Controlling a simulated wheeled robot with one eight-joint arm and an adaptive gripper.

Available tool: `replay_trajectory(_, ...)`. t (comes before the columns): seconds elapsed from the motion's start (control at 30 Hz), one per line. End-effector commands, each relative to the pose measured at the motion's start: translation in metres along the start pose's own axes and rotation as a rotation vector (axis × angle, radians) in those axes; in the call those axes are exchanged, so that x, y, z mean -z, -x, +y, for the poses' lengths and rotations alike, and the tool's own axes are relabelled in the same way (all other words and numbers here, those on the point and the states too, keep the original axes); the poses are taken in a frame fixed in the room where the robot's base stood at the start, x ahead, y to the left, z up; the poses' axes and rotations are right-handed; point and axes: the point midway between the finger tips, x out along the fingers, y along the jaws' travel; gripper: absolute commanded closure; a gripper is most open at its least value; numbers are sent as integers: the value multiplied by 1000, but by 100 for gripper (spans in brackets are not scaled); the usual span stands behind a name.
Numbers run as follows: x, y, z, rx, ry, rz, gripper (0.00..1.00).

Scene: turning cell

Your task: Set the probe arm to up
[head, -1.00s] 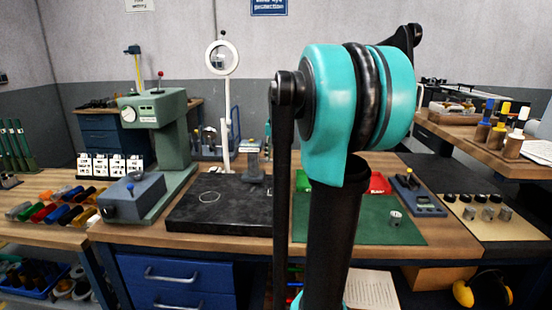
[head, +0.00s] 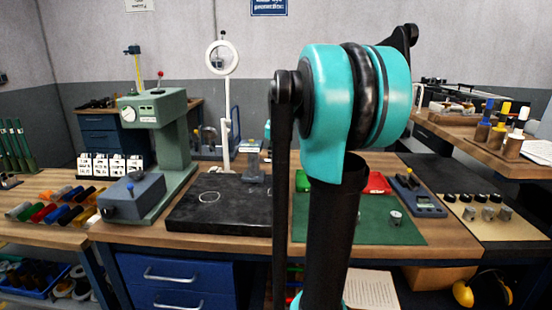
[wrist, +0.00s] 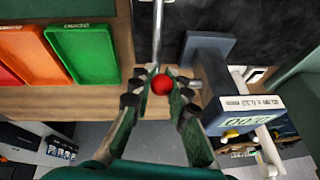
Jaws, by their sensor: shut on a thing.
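A metal rod (wrist: 158,35) ending in a red ball knob (wrist: 161,84) shows in the wrist view. It looks like the probe arm, though I cannot be sure. It points toward me from the top of the picture. My gripper (wrist: 162,91) has its two fingers closed on the red knob, one on each side. A grey-blue gauge with a small display (wrist: 250,108) stands just right of the knob. In the head view, my own arm hides the gripper, the knob and the rod.
A black stone plate (head: 185,215) lies on the bench beside a green press (head: 172,140). Green (wrist: 82,52) and orange (wrist: 28,50) trays lie left of the rod. A green mat (head: 408,234) holds a small metal part. The bench's front edge passes under my gripper.

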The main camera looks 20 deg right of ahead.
Motion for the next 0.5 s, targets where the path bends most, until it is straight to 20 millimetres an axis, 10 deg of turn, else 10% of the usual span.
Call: replay_trajectory(0.5, 4, 2, -1, -10, -6, -56, 100)
